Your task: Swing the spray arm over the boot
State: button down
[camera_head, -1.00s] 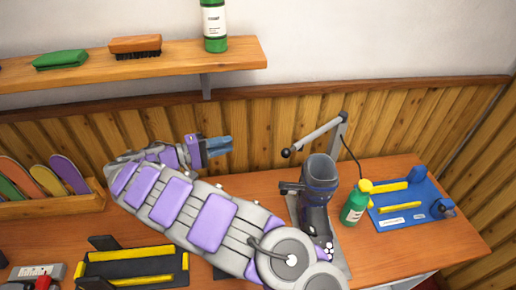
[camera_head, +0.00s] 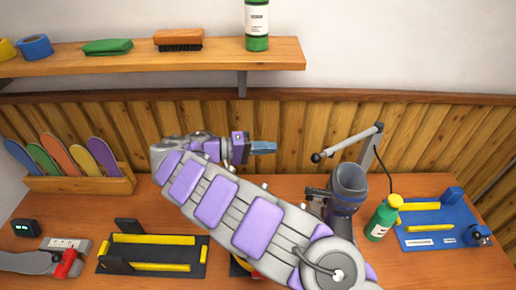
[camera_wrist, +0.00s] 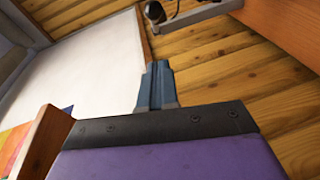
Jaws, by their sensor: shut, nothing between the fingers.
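The spray arm (camera_head: 352,142) is a grey bar with a round black knob (camera_head: 316,158) at its left end, hinged on a grey post behind the boot. Its bar runs above and behind the boot (camera_head: 348,186), a dark ski boot standing upright on the bench; my arm hides its lower part. My gripper (camera_head: 272,148) is shut and empty, pointing right, to the left of the knob with a gap between them.
A green bottle with a yellow cap (camera_head: 381,218) stands right of the boot, beside a blue tray (camera_head: 436,238). A black and yellow fixture (camera_head: 190,250) lies front left. A wooden shelf (camera_head: 120,62) hangs above.

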jog(key=s+d+f, duration=0.1)
jog(key=d, duration=0.8)
jog(key=shift+d+f+b, duration=0.25)
jog(key=shift+f+b, duration=0.05)
jog(key=shift+b, duration=0.15)
